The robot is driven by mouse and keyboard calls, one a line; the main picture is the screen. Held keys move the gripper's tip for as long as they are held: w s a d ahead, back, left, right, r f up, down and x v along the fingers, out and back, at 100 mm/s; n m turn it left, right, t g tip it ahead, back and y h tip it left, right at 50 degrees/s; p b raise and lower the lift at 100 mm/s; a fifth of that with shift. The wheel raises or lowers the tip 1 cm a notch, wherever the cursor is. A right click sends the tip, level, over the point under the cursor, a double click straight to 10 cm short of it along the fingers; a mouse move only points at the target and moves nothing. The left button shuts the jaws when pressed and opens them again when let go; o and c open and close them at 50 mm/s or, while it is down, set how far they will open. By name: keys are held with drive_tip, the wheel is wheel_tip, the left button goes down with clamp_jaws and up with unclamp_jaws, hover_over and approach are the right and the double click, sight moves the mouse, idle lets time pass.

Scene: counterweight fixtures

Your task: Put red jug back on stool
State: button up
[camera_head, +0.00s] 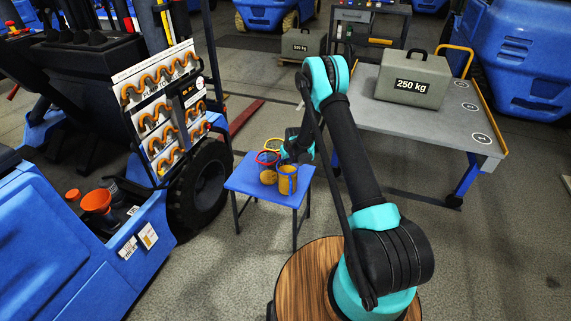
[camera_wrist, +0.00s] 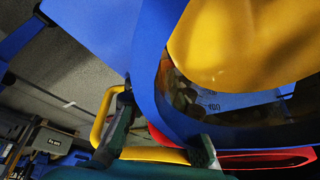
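A blue stool (camera_head: 246,181) stands left of my arm. On it are a red-rimmed jug (camera_head: 268,177) with an amber body, an amber jug with blue trim (camera_head: 287,184) in front, and a yellow-rimmed jug (camera_head: 273,144) behind. My gripper (camera_head: 288,154) is just right of the red jug, above the stool's back part. In the wrist view my fingers (camera_wrist: 165,130) stand apart. A red band (camera_wrist: 265,158) shows beside and behind the right finger. Blue trim (camera_wrist: 150,75) and an amber surface (camera_wrist: 240,40) fill the near view. Contact with the red jug cannot be made out.
A grey table (camera_head: 430,120) with a 250 kg weight (camera_head: 413,82) stands to the right. Floor in front of the stool is clear.

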drive_tip(key=shift+o, duration=0.6)
drive_tip(key=shift+r, duration=0.2)
drive_tip(key=s+d+r, duration=0.3)
drive_tip(key=s+r, duration=0.1)
drive_tip(key=r, duration=0.3)
drive_tip(key=s+d+r+m, duration=0.1)
drive_tip(key=s+d+r, duration=0.1)
drive_tip(key=s+r, duration=0.35)
drive_tip(key=s+d+r, duration=0.2)
drive_tip(key=d+r, duration=0.1)
drive_tip(key=r, duration=0.6)
drive_tip(key=s+d+r+m+h, duration=0.1)
drive_tip(key=s+d+r, duration=0.2)
drive_tip(key=s, duration=0.2)
drive_tip(key=s+d+r+m, duration=0.1)
drive_tip(key=s+d+r, duration=0.1)
drive_tip(key=s+r, duration=0.25)
drive_tip(key=s+d+m, duration=0.1)
drive_tip(key=s+d, duration=0.2)
drive_tip(key=s, duration=0.9)
drive_tip(key=s+d+m+h, duration=0.1)
drive_tip(key=s+d, duration=0.3)
drive_tip(key=s, duration=0.8)
drive_tip(key=shift+r, duration=0.15)
drive_tip(key=shift+a, duration=0.1)
